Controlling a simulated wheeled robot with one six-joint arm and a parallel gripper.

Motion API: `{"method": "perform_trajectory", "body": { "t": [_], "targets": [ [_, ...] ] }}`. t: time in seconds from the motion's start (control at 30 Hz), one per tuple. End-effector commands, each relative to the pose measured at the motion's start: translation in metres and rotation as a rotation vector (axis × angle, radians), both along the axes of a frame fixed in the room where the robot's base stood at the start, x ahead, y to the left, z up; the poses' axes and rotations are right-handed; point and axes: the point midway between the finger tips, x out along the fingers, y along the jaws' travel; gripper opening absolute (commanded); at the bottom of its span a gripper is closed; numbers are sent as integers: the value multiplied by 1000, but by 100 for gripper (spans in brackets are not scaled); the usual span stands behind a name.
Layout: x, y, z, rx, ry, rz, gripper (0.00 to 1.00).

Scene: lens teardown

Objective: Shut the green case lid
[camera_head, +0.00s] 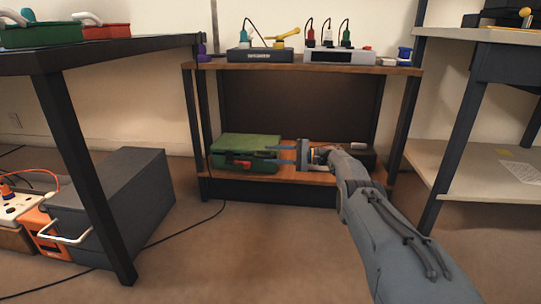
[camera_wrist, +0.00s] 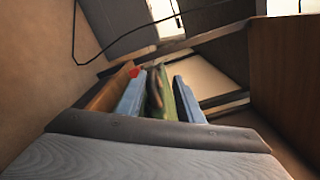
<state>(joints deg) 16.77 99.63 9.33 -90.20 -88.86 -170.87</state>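The green case (camera_head: 245,160) lies on the left part of the lower wooden shelf, with a red latch on its front. Its green lid (camera_head: 248,141) lies over the top; I cannot tell whether it is fully shut. My gripper (camera_head: 272,154) reaches in from the right, its two fingers apart and pointing left at the case's right side. In the wrist view, green of the case (camera_wrist: 163,92) shows between the two bluish fingers of my gripper (camera_wrist: 158,94). I cannot tell whether they touch it.
The upper shelf (camera_head: 300,66) with instruments and cables is above my gripper. A dark box (camera_head: 360,157) sits on the lower shelf at right. A dark grey box (camera_head: 120,200) stands on the floor at left, and a cable crosses the floor. The middle floor is clear.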

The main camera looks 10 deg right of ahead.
Motion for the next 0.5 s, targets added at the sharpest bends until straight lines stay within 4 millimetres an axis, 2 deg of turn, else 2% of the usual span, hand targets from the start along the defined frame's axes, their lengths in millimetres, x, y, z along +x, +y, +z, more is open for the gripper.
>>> {"method": "perform_trajectory", "body": {
  "t": [0.5],
  "targets": [
    [-9, -28, 1, 1, -1, -2, 32]
  ]
}}
